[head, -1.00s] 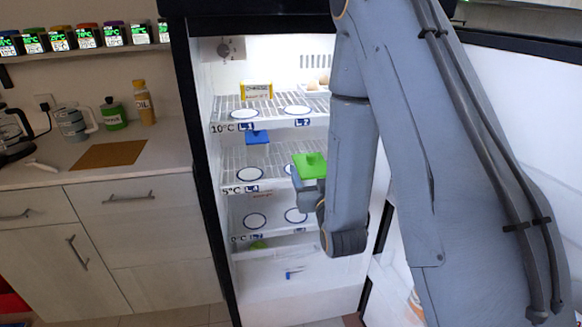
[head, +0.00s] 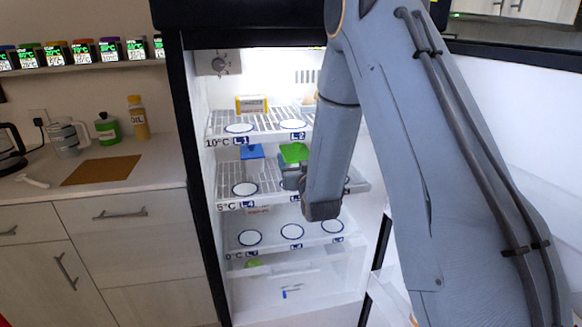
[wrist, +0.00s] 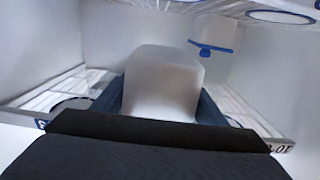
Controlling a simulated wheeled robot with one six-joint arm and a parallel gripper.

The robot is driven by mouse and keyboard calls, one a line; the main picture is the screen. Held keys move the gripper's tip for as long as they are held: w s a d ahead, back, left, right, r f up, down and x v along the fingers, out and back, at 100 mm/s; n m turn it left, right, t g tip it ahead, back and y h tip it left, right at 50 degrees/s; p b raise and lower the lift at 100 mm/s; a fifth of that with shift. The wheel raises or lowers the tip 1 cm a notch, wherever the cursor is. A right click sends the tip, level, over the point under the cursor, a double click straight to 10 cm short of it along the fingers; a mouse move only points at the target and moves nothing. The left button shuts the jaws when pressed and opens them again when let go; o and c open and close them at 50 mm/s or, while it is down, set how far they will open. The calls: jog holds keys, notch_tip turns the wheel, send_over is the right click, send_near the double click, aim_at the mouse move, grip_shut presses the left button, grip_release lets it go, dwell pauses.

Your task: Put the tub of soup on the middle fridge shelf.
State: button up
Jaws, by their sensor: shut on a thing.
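My gripper (head: 291,178) is shut on a tub, seen as a frosted whitish body (wrist: 163,82) between the two fingers in the wrist view. In the head view its green lid (head: 293,153) shows, and my gripper and arm hide most of its body. The tub is inside the open fridge, at the middle shelf (head: 268,196), marked 5°C. I cannot tell whether it touches the shelf. A white round spot (head: 245,189) is bare at the left of this shelf.
A blue-lidded thing (head: 252,151) is at the back left of the middle shelf. The top shelf (head: 262,134) is close above, with a yellow box (head: 251,104) on it. The lower shelf has bare round spots (head: 249,238). The fridge door (head: 500,130) stands open at right.

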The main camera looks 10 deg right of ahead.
jog(key=w, duration=0.7)
jog(key=shift+f+p, duration=0.95)
jog(key=shift+f, duration=2)
jog(key=shift+w+f, duration=0.25)
jog(key=shift+f, duration=0.2)
jog(key=shift+f, duration=0.1)
jog(key=o, duration=1.4)
jog(key=shift+f, duration=0.1)
